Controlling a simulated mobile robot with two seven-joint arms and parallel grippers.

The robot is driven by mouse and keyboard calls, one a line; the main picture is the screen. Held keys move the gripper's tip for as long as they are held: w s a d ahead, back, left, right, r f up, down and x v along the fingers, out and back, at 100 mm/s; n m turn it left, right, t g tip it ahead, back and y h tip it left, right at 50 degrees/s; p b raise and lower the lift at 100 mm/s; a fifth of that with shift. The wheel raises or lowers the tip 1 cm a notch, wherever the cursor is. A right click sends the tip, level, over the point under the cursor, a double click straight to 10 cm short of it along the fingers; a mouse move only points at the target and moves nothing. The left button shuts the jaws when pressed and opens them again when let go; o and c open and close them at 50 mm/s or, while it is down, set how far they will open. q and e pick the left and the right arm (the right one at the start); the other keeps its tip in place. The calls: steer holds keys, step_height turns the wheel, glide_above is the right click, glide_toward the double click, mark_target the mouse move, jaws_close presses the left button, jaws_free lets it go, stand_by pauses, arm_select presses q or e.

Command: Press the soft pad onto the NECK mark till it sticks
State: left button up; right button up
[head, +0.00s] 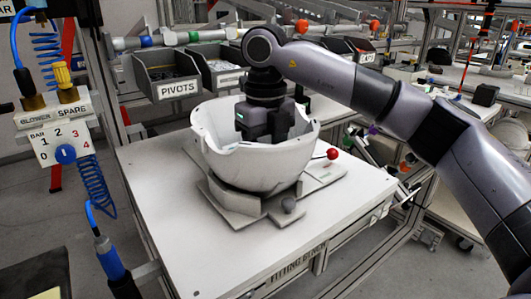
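A white helmet shell (222,158) sits open side up in a grey cradle (234,200) on the fitting bench. My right arm comes in from the right, and its gripper (265,124) points down into the shell's hollow. The shell's near wall hides the fingertips, so I cannot tell whether they are open or shut, or whether they hold anything. The soft pad and the NECK mark do not show; the inside of the shell is mostly hidden by its near wall and my gripper. My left gripper is not in view.
The white fitting bench (165,200) has free room at its left and front. A PIVOTS bin (178,91) is behind. A blower panel (62,130) with coiled blue hoses hangs at left.

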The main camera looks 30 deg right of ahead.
steer(key=shift+f, duration=0.45)
stand_by(1.1)
steer(key=o, duration=1.1)
steer(key=shift+c, duration=0.2)
